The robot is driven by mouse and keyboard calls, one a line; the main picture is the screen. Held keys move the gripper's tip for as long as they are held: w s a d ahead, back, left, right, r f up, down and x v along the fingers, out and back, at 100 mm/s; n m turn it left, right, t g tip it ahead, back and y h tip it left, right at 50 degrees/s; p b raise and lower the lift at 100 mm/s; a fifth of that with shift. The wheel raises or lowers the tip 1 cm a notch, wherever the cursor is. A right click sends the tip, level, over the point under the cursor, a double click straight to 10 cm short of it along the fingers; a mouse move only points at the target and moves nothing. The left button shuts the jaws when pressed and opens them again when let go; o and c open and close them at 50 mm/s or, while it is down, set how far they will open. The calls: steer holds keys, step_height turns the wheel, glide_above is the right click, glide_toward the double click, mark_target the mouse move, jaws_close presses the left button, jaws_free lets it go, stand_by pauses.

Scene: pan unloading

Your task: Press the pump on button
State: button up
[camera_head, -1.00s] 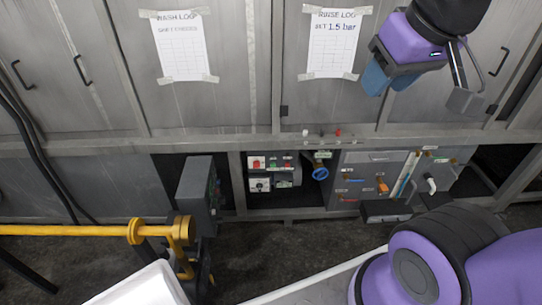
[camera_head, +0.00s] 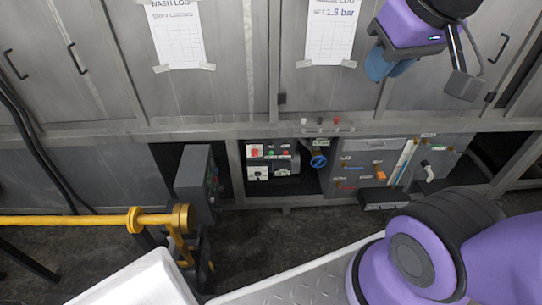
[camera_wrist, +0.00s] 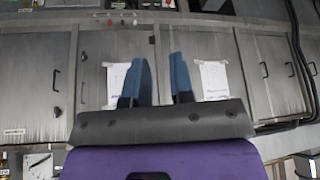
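A control box (camera_head: 258,171) with a red button (camera_head: 254,152), a green button (camera_head: 272,152) and dials sits in the open bay under the grey cabinets. The button labels are too small to read, so I cannot tell which is pump on. My gripper (camera_head: 388,69) hangs at the upper right in the head view, in front of the cabinet doors, well above and right of the box and apart from it. In the wrist view my gripper (camera_wrist: 158,62) shows two blue fingers with a clear gap and nothing between them.
Right of the box are a blue round valve (camera_head: 318,161) and a grey panel (camera_head: 352,178) with an orange handle (camera_head: 380,175). A grey box (camera_head: 194,187) stands left, by a yellow pipe (camera_head: 80,220). A metal tray (camera_head: 300,285) fills the front. A paper log (camera_head: 330,38) hangs above.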

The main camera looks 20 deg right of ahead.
jaws_close()
stand_by(1.4)
